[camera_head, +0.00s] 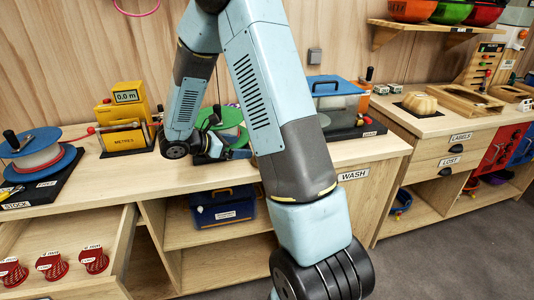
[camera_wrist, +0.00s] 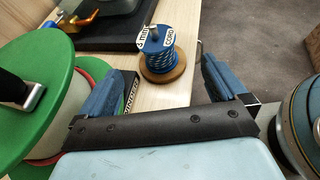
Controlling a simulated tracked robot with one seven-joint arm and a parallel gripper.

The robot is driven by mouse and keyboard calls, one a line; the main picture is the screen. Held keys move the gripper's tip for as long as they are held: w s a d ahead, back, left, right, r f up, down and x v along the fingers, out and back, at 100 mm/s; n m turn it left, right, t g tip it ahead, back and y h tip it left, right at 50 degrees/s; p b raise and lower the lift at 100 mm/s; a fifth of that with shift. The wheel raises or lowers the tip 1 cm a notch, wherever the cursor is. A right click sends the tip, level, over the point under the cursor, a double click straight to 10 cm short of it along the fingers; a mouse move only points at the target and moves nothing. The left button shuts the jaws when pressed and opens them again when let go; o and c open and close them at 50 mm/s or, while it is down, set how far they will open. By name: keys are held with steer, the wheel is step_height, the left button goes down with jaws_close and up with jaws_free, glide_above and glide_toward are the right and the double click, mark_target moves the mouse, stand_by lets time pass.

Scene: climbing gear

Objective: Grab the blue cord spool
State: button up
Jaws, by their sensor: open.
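The blue cord spool (camera_wrist: 161,62) stands upright on the pale wooden bench in the wrist view. It has a blue top with white labels, blue flecked cord and a brown wooden base. My gripper (camera_wrist: 167,68) is open, with one blue finger on each side of the picture. The spool shows in the gap between the fingers, a little ahead of them; no touch is visible. In the head view my gripper (camera_head: 208,155) is low over the bench, partly covered by my arm. I cannot make out the spool there; my arm hides part of the bench.
A large green reel (camera_wrist: 30,95) stands close to the left finger. A black board (camera_wrist: 105,30) lies behind the spool. The bench edge is close on the right, with floor beyond. A yellow metre counter (camera_head: 127,118) and a blue-topped reel (camera_head: 38,150) stand farther left.

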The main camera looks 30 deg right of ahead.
steer(key=shift+w+d+f, duration=0.2)
steer(key=shift+w+f, duration=0.1)
steer(key=shift+f, duration=0.15)
steer(key=x, duration=1.3)
steer(key=shift+d+r, duration=0.1)
steer(key=shift+d, duration=0.05)
steer(key=shift+c, duration=0.3)
steer(key=c, duration=1)
steer(key=shift+c, duration=0.2)
